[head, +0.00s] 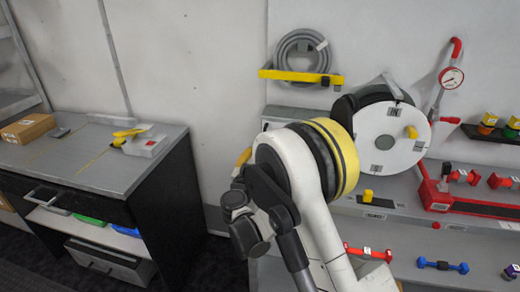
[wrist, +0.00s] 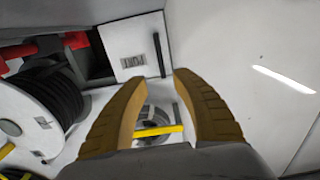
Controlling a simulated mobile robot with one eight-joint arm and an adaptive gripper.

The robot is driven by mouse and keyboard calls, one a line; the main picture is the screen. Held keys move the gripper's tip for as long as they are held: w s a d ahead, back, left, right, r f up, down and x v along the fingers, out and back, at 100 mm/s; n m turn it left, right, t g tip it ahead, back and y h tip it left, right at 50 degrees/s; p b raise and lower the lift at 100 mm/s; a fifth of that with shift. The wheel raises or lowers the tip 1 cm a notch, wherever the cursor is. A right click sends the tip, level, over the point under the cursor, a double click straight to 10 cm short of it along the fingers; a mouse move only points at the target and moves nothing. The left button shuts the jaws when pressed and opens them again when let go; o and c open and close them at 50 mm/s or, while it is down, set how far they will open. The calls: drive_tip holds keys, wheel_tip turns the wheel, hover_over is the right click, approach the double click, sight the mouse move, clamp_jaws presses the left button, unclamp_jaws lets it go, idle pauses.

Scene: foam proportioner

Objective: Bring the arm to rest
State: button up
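My gripper (wrist: 157,92) shows in the wrist view as two tan fingers standing apart with nothing held between them. Beyond the gap, a grey coiled hose and a yellow bar (wrist: 158,131) show at a distance. In the head view my white arm rises through the middle of the picture with its elbow bent. The gripper is mostly hidden behind the arm there; only a small yellow tip (head: 243,157) shows at its left. The arm stands in front of the wall and the shelf.
A white-faced hose reel (head: 395,145) stands just right of my arm. A coiled hose (head: 302,55) hangs on the wall above a yellow bar (head: 300,76). A grey workbench (head: 85,165) is at the left. Shelves at the right hold red, blue and other small fittings.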

drive_tip(key=shift+s+d+r, duration=0.1)
drive_tip(key=s+d+r+g, duration=0.3)
drive_tip(key=s+d+r, duration=0.1)
drive_tip(key=s+d, duration=0.3)
drive_tip(key=s+d+r+g, duration=0.3)
drive_tip(key=s+d+r, duration=0.25)
drive_tip(key=d, duration=0.25)
drive_tip(key=s+f+n+g+y, duration=0.1)
drive_tip(key=s+f+g+y, duration=0.1)
drive_tip(key=s, duration=1.1)
drive_tip(key=s+a+f+n+g+y, duration=0.1)
drive_tip(key=s+f+n+g+y, duration=0.1)
drive_tip(key=s, duration=1.2)
drive_tip(key=shift+a+n+y, duration=0.15)
drive_tip(key=shift+n+y, duration=0.15)
drive_tip(key=shift+y, duration=0.5)
